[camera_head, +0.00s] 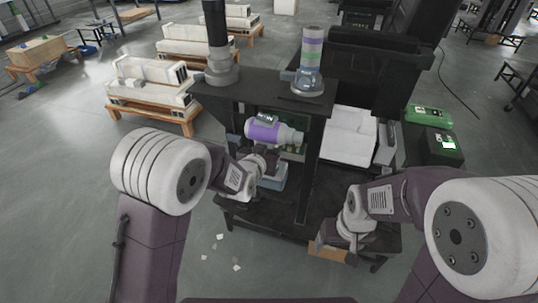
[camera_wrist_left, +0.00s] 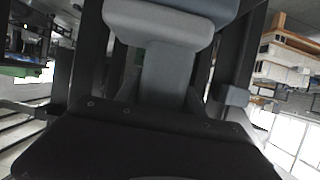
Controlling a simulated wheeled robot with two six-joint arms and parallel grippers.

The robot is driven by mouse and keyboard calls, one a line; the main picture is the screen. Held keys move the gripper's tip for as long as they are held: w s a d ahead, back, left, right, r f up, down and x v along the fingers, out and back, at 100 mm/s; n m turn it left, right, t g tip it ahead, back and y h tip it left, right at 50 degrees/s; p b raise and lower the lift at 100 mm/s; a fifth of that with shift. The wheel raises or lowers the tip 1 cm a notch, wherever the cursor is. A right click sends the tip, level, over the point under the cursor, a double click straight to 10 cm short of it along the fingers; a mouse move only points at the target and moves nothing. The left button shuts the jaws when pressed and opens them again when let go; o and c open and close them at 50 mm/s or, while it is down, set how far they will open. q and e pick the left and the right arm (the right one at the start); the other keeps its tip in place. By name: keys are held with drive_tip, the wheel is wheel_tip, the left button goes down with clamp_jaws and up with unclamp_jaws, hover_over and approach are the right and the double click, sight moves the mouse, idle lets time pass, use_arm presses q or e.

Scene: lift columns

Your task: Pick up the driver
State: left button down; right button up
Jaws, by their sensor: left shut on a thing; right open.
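A purple and white rounded body (camera_head: 265,132), which looks like the driver, is held in front of the bench, below its top. My left gripper (camera_head: 262,158) is just under it and shut on it; the fingertips are hard to make out in the head view. In the left wrist view a pale grey part (camera_wrist_left: 165,60) fills the space between two dark fingers; its outline beyond them is cut off. My right gripper (camera_head: 340,236) is low at the right, over the lower shelf, apart from the driver and open.
Green cases (camera_head: 430,116) stand farther right. Scraps lie on the floor.

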sight(281, 141)
use_arm(q)
drive_tip(key=shift+r, duration=0.2)
wheel_tip(281, 141, up, 4)
drive_tip(key=shift+r+p, duration=0.25)
drive_tip(key=shift+p, duration=0.8)
drive_tip(key=s+r+p, duration=0.1)
drive_tip(key=s+r, duration=0.1)
drive_tip(key=s, duration=0.1)
drive_tip(key=s+d+r+p, duration=0.1)
drive_tip(key=s+r, duration=0.1)
drive_tip(key=s, duration=0.2)
drive_tip(key=s+d+r+p, duration=0.1)
drive_tip(key=s+r, duration=0.1)
drive_tip(key=s, duration=0.1)
drive_tip(key=shift+s+r+p, duration=0.1)
drive_tip(key=shift+s+p, duration=0.25)
drive_tip(key=shift+s, duration=0.05)
drive_tip(key=shift+s+r, duration=0.1)
drive_tip(key=shift+s, duration=0.25)
